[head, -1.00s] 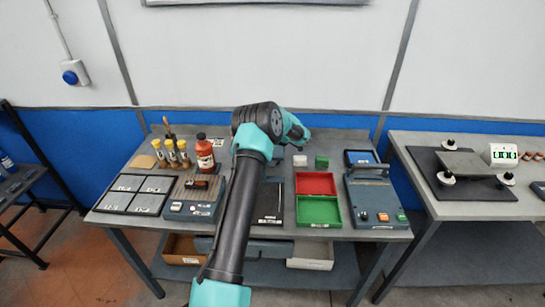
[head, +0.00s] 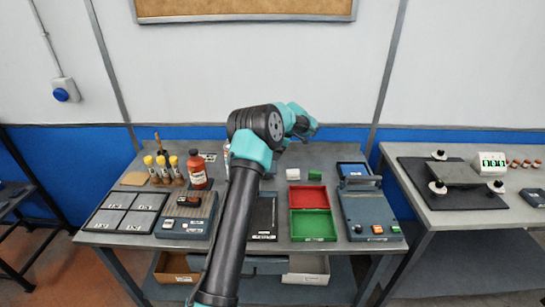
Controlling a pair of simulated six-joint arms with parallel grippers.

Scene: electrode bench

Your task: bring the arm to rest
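One arm of mine (head: 237,215) shows in the head view. It comes in from the bottom edge, left of centre, so I take it as my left arm. It reaches up over the middle of the workbench (head: 330,158), with its elbow (head: 262,124) bent and the forearm turned away to the right. Its far end (head: 303,125) is above the bench's back part. The fingers cannot be made out, and I see nothing held. My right arm and gripper are not in view.
Under and around the arm are a red tray (head: 309,197), a green tray (head: 313,225), a red-brown bottle (head: 197,170), yellow-capped vials (head: 163,168), grey plates (head: 139,221) and a blue-grey device (head: 370,214). A second table (head: 440,212) holds a balance plate (head: 463,173).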

